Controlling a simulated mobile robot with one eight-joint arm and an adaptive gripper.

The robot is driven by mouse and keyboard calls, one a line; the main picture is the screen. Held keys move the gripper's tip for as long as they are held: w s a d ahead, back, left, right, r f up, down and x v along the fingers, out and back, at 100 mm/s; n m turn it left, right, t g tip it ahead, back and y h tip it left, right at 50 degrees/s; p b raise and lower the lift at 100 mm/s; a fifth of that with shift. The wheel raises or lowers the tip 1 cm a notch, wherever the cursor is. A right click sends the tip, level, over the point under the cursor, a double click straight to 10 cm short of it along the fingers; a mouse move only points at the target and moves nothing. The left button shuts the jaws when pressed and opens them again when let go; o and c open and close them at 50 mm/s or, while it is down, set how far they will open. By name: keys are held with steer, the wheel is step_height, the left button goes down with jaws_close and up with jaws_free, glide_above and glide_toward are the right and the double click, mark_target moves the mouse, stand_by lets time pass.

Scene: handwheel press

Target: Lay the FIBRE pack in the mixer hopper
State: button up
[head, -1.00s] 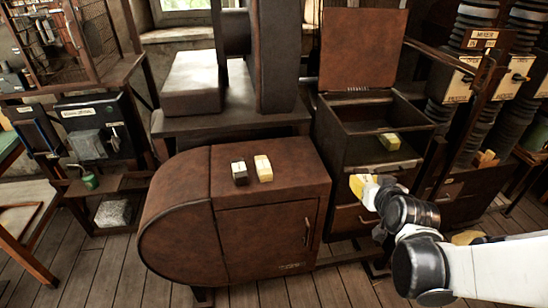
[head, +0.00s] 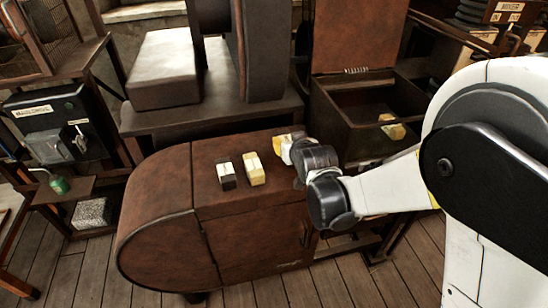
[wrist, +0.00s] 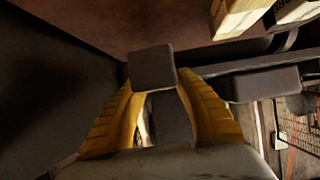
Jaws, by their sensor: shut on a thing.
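My gripper (head: 283,145) is at the right rear of the brown cabinet's top. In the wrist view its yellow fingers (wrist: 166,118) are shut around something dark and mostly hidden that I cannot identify. Two small packs stand on the cabinet, a dark one with a pale top (head: 225,174) and a cream-yellow one (head: 253,169), left of my gripper. The wrist view shows packs at its top right (wrist: 238,16); lettering on one is cut off, so I cannot be sure which is FIBRE.
The brown cabinet (head: 245,225) has a rounded left end and a free top around the packs. A dark bench with a grey block (head: 165,70) stands behind it. The hopper's raised lid (head: 358,35) stands upright. My arm crosses the right side.

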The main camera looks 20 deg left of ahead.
mark_target(276, 162)
steer(key=a+f, duration=0.2)
steer(key=a, duration=0.1)
steer(key=shift+a+b, duration=0.15)
steer(key=shift+b, duration=0.15)
steer(key=shift+f+b, duration=0.9)
steer(key=shift+f, duration=1.1)
steer(key=shift+f, duration=0.15)
steer(key=o, duration=1.1)
